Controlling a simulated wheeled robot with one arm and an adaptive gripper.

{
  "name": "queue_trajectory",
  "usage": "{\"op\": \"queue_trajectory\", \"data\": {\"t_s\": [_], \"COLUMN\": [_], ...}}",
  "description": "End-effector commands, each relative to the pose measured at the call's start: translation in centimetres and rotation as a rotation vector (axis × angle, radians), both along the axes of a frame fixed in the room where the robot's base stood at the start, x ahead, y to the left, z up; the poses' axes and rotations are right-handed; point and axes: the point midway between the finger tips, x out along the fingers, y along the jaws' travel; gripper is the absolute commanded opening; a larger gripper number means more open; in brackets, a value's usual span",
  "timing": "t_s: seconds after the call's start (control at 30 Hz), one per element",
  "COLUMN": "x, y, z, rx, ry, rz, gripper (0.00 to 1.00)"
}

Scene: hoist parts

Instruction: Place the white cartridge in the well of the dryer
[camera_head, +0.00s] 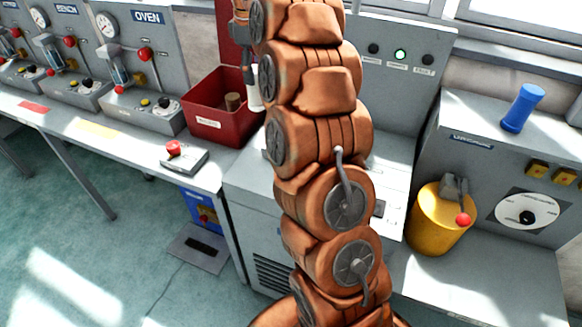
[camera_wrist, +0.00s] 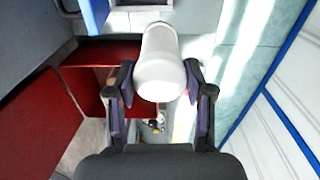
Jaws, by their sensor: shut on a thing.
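The white cartridge (camera_wrist: 160,45) is a smooth white cylinder between the fingers of my gripper (camera_wrist: 157,75) in the wrist view. My gripper is shut on it. In the head view the cartridge's white side (camera_head: 254,98) shows partly, beside the right wall of the red bin, with my arm hiding some of it. A grey machine with a control panel (camera_head: 398,62) and a lit green button stands behind my arm. I cannot read a dryer label, and no well is visible; my arm covers much of that machine.
The red bin (camera_head: 205,122) holds a brown cylinder (camera_head: 232,101). A red-button box (camera_head: 184,157) sits on the bench at left. Several gauge units line the back left.

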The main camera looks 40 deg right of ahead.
Motion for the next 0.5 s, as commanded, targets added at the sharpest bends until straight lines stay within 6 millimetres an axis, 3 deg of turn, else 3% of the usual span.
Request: {"op": "queue_trajectory", "data": {"t_s": [0.1,0.2,0.33,0.5], "x": [-1.6,-2.8,-3.9,-4.3], "y": [-3.6,-5.7,-7.3,-7.8], "z": [1.6,2.5,3.0,2.3], "rx": [0.003,0.006,0.011,0.014], "ry": [0.002,0.008,0.013,0.014], "rz": [0.064,0.11,0.144,0.161], "gripper": [0.0,0.0,0.0,0.0]}}
